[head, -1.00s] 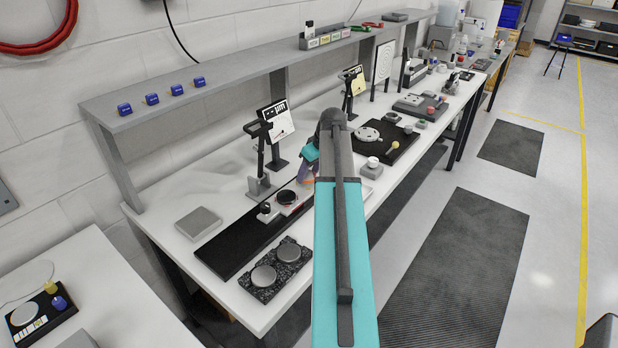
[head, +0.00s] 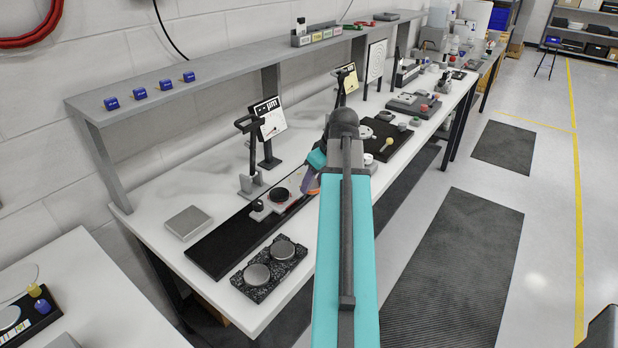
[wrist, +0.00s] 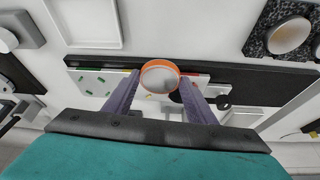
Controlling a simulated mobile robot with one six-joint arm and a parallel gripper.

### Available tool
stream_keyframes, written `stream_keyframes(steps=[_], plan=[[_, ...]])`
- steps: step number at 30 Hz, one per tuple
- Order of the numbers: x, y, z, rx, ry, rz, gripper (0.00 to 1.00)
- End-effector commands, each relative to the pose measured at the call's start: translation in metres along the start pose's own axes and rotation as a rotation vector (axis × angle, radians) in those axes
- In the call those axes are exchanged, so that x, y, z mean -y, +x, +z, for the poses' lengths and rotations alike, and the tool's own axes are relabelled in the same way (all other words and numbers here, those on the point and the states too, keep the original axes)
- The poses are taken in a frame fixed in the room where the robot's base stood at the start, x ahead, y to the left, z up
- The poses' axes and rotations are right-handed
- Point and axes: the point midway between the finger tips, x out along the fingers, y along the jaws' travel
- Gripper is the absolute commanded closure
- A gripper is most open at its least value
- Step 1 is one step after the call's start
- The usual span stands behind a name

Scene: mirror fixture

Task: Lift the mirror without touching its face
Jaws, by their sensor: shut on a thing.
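The mirror (wrist: 160,78) is a round disc with an orange rim and a pale face, seen in the wrist view between the tips of my two purple fingers. My gripper (wrist: 159,88) is shut on its rim, one finger on each side; exact contact on the face is hard to tell. In the head view my gripper (head: 312,184) is partly hidden by my arm, with a bit of orange showing. It is beside a small fixture with a black round seat (head: 281,194) on a long black board (head: 215,250).
A granite block (head: 262,285) with two grey discs stands at the bench's front. A grey square plate (head: 188,222) lies left of the board. A dark stand (head: 250,150) and a display panel (head: 270,125) rise behind the fixture. The shelf (head: 150,97) runs along the wall.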

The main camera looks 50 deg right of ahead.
Motion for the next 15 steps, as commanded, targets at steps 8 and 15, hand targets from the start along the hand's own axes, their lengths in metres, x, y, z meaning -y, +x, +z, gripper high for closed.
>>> stream_keyframes(steps=[8,15], plan=[[0.017,-0.015,0.031,-0.001,0.002,0.002,0.75],[0.023,-0.022,0.041,-0.001,0.000,0.001,0.75]])
